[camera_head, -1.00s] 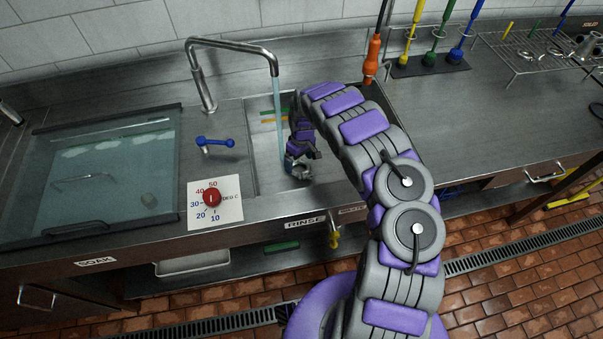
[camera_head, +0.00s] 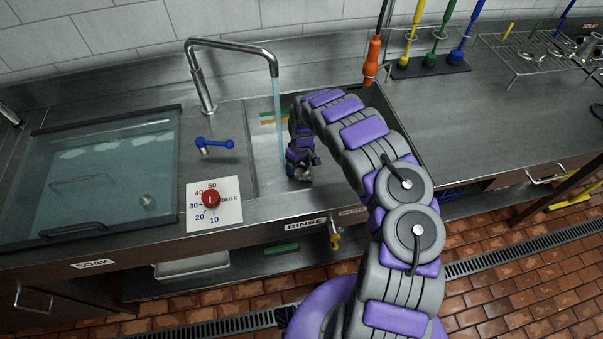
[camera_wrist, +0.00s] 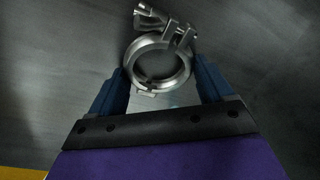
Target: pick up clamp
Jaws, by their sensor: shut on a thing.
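The clamp (camera_wrist: 157,66) is a round metal ring with a bolt and wing nut at its top, seen in the wrist view. My gripper (camera_wrist: 160,84) is shut on it, with one blue finger on each side of the ring. In the head view my gripper (camera_head: 299,166) points down inside the rinse basin, near its front wall. The clamp is too small and hidden to make out there. I cannot tell whether it still touches the basin floor.
Water runs from the faucet (camera_head: 236,48) into the rinse basin (camera_head: 268,180), left of my gripper. The glass-covered soak tank (camera_head: 95,175) is at left. A red dial (camera_head: 211,198) and blue lever (camera_head: 214,143) lie between. A wire rack (camera_head: 535,60) stands at back right.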

